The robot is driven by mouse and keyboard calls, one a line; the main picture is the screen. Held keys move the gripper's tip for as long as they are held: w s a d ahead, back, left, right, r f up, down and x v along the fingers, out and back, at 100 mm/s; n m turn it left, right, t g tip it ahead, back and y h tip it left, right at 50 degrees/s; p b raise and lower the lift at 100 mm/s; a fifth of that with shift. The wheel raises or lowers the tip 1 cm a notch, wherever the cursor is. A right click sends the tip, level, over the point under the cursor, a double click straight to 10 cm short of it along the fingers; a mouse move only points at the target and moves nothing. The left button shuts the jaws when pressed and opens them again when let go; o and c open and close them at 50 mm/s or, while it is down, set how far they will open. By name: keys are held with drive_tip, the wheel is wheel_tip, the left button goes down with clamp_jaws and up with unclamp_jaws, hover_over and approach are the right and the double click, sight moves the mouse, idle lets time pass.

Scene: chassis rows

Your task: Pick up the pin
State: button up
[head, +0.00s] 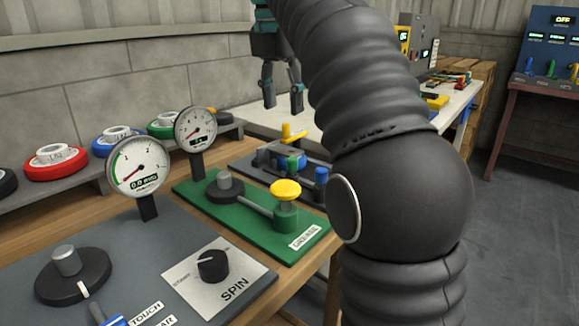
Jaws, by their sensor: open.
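My gripper (283,104) is open and points down, with nothing between its two fingers. It hangs above and apart from a small yellow piece (292,133) with a crossbar, which stands on a dark grey plate (248,162) together with grey and blue parts. This yellow piece may be the pin, but I cannot tell for sure. A yellow-capped knob (286,190) stands on a green post on the green board (195,188), nearer to me. My arm hides part of the area to the right of the plate.
Two dial gauges (138,167) (195,129) stand on the bench. A grey board (190,245) with a SPIN knob (213,264) lies in front. Colored discs (55,163) line a ledge by the wall. A white table (455,110) and a blue panel (545,45) stand behind.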

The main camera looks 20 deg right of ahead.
sight(292, 158)
drive_tip(key=f, duration=0.4)
drive_tip(key=d+f+b, duration=0.1)
drive_tip(key=f, duration=0.3)
drive_tip(key=d+f+b, duration=0.1)
drive_tip(key=f, duration=0.4)
drive_tip(key=shift+w, duration=0.35)
drive_tip(key=shift+c, duration=0.3)
clamp_jaws()
